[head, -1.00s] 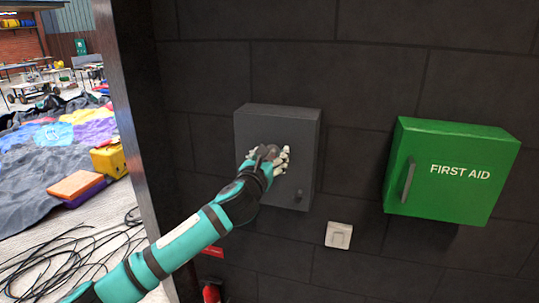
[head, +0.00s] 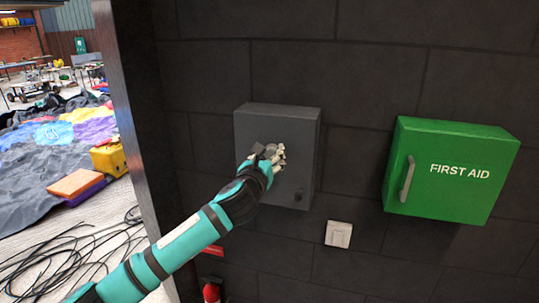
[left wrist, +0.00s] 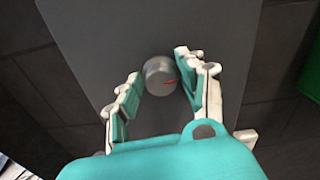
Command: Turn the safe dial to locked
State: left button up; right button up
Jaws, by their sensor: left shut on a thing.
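The safe (head: 300,125) is a dark grey box on the black block wall, with its door closed. Its dial (left wrist: 160,76) is a round grey knob with a red mark, which points to the right in the left wrist view. In the head view the dial is hidden behind my left gripper (head: 272,156). My left gripper (left wrist: 159,70) is at the front of the safe, with one finger on each side of the dial, shut on it. My right gripper is in neither view.
A green first aid box (head: 470,145) with a grey handle hangs to the right. A door edge (head: 133,150) stands at left, with cables (head: 75,255) on the floor beyond.

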pick_arm(q)
jog(key=n, duration=0.8)
jog(key=shift+a+p, duration=0.1)
jog(key=shift+p, duration=0.2)
jog(key=n, duration=0.4)
jog(key=shift+f+n, duration=0.15)
jog(key=shift+n, duration=0.15)
jog(key=shift+a+n, duration=0.1)
jog(key=shift+n, duration=1.8)
jog(key=o, duration=1.1)
jog(key=shift+f, duration=0.1)
jog(key=v, duration=1.2)
